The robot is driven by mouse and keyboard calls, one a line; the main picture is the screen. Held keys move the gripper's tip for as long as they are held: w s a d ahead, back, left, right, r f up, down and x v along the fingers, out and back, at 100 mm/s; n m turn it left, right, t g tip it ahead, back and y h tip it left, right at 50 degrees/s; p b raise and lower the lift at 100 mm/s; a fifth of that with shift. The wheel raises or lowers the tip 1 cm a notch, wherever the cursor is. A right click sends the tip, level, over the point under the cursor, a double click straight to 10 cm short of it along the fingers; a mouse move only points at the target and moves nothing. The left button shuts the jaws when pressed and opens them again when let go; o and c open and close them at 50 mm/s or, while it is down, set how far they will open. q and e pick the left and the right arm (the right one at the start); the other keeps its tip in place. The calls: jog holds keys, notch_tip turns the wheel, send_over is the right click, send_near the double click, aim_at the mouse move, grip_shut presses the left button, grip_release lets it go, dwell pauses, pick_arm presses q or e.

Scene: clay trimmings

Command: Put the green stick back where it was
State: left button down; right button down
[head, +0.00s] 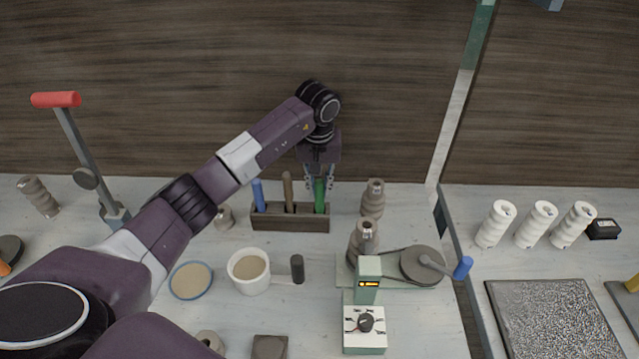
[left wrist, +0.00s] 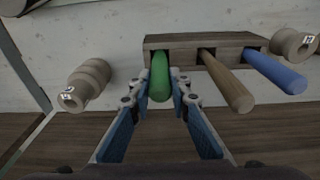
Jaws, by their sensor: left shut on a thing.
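The green stick (head: 320,195) stands upright in the right-hand slot of a dark wooden rack (head: 290,224). In the left wrist view the green stick (left wrist: 160,77) points up toward the camera, with its far end at the rack (left wrist: 190,41). My left gripper (head: 319,184) is above the rack, shut on the green stick's upper part; its blue-padded fingers (left wrist: 160,100) lie on both sides of it. How deep the stick sits is hidden. A brown stick (head: 288,190) and a blue stick (head: 258,195) stand in the other slots. My right gripper is not in view.
Ribbed clay-coloured spools (head: 373,198) stand close right of the rack. A red-handled lever (head: 56,100) stands at left. A wooden wall is behind.

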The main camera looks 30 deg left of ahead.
pick_arm(q)
jog(key=shift+f, duration=0.1)
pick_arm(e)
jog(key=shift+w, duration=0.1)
pick_arm(q)
jog(key=c, duration=1.8)
grip_release()
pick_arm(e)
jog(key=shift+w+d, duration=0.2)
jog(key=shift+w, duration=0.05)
